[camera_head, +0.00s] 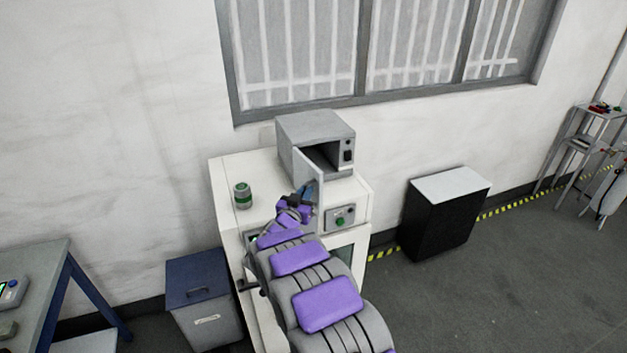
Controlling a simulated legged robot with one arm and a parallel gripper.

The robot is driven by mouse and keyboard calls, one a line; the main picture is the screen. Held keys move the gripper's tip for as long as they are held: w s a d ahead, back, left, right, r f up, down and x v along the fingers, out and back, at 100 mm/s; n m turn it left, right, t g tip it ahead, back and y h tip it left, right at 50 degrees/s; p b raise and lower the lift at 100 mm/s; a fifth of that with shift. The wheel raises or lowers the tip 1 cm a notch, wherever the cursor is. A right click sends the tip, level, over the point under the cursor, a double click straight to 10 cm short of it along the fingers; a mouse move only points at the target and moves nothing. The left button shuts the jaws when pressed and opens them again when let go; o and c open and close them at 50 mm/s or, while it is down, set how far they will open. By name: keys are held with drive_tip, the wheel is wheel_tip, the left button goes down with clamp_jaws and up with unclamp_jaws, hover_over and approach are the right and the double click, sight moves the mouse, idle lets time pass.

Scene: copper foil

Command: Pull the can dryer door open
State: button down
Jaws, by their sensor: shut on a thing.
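The can dryer (316,128) is a grey box on top of a white cabinet (228,190) against the wall. Its door (308,172) stands open, swung out toward me on its left side, and the dark inside (322,156) shows. My gripper (306,194) is at the outer lower part of the door, shut on it, as far as the small view shows. The fingertips and any handle are partly hidden by my purple and grey arm, which reaches up from the bottom of the picture.
A green and grey can (243,196) stands on the cabinet left of my gripper. A panel with a green button (340,218) is on the cabinet front. A blue-lidded bin (202,298) stands at left, a black box (445,213) at right. Open floor lies to the right.

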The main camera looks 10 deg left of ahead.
drive_tip(key=shift+s+a+r+m+h+p, duration=0.2)
drive_tip(key=shift+a+m+h+p, duration=0.3)
drive_tip(key=shift+p, duration=0.5)
drive_tip(key=shift+s+a+r+m+h+p, duration=0.1)
drive_tip(key=shift+a+r+m+h+p, duration=0.2)
drive_tip(key=shift+a+h+p, duration=0.55)
drive_tip(key=shift+d+f+p, duration=0.1)
drive_tip(key=shift+d+p, duration=0.05)
drive_tip(key=shift+p, duration=0.2)
drive_tip(key=c, duration=1.6)
unclamp_jaws()
drive_tip(key=o, duration=0.4)
drive_tip(key=shift+w+f, duration=0.2)
drive_tip(key=shift+f, duration=0.25)
drive_tip(key=shift+s, duration=0.1)
